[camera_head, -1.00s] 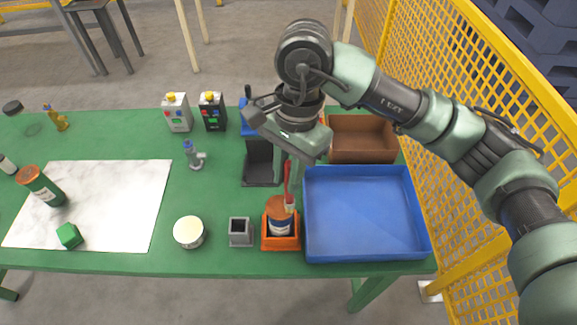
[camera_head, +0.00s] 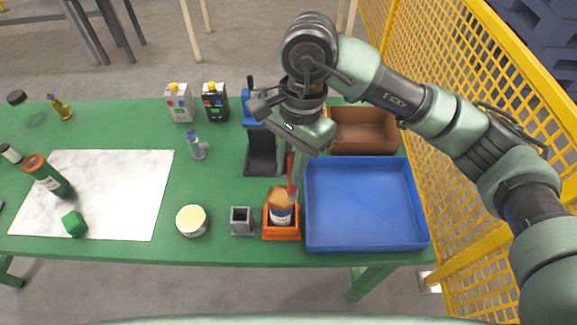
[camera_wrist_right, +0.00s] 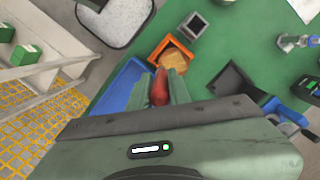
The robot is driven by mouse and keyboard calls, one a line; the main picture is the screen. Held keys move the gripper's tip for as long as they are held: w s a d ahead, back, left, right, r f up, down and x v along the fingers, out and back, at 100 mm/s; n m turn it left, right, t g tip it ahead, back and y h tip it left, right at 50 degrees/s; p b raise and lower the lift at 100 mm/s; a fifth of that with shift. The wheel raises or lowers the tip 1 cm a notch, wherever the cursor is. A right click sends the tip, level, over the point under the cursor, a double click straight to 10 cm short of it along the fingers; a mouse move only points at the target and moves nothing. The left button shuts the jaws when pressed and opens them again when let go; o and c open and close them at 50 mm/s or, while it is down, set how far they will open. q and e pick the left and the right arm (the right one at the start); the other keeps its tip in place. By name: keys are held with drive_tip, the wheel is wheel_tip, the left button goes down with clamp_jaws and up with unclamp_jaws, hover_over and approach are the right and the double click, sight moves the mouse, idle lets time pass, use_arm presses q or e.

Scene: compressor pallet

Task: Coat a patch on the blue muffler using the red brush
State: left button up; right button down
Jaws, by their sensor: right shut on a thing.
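My right gripper (camera_head: 294,165) is shut on the red brush (camera_head: 291,172), which points down. In the right wrist view the red handle (camera_wrist_right: 159,88) sits between the fingers. The brush's lower end is at the brown-topped can (camera_head: 280,208) in an orange holder (camera_head: 281,235); whether it touches the can is unclear. I cannot tell which is the blue muffler. My left gripper is out of view.
A blue tray (camera_head: 365,248) lies right of the can, with a brown box (camera_head: 362,152) behind it. A grey square cup (camera_head: 242,222) and a round cream-topped tin (camera_head: 192,220) stand left. A white marbled sheet (camera_head: 120,190) covers the table's left. Yellow fencing (camera_head: 470,110) borders the right.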

wheel_tip(320, 180, up, 2)
drive_tip(key=shift+a+r+p, duration=0.15)
drive_tip(key=shift+r+p, duration=0.25)
drive_tip(key=shift+r, duration=0.3)
drive_tip(key=shift+a+r+p, duration=0.15)
drive_tip(key=shift+r+p, duration=0.2)
drive_tip(key=shift+r, duration=0.35)
drive_tip(key=shift+d+r+p, duration=0.2)
drive_tip(key=shift+r+p, duration=0.2)
drive_tip(key=shift+r, duration=1.05)
drive_tip(key=shift+a+r, duration=0.1)
drive_tip(key=shift+r, duration=0.1)
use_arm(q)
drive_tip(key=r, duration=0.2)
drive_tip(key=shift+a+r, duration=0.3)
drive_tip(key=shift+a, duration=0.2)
